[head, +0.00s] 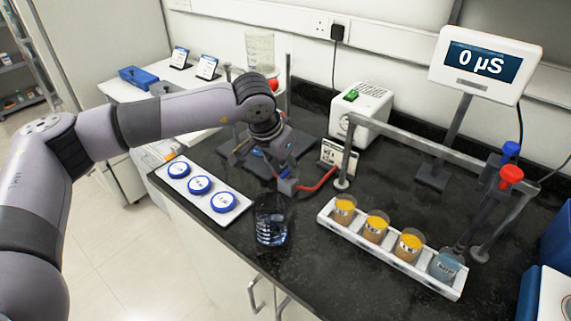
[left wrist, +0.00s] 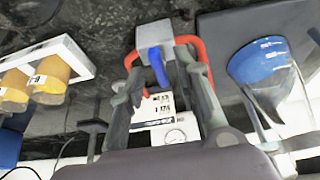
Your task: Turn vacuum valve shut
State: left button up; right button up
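The vacuum valve is a small grey block with a blue lever (left wrist: 156,66) and a red hose (left wrist: 133,60), seen at the top middle of the left wrist view. In the head view the red hose (head: 319,182) runs from it toward the white pump (head: 361,112). My left gripper (left wrist: 160,65) is open, with one finger on each side of the valve and the blue lever between them. I cannot tell whether a finger touches the lever. In the head view my left gripper (head: 283,168) partly hides the valve. My right gripper is not in view.
A clear vessel (head: 270,222) stands just in front of the valve. A white strip (head: 198,186) with blue-rimmed dishes is at left. A conductivity display (head: 485,62) stands behind.

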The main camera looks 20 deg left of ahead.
pick_arm(q)
jog(key=v, duration=1.2)
jog(key=shift+f, duration=0.1)
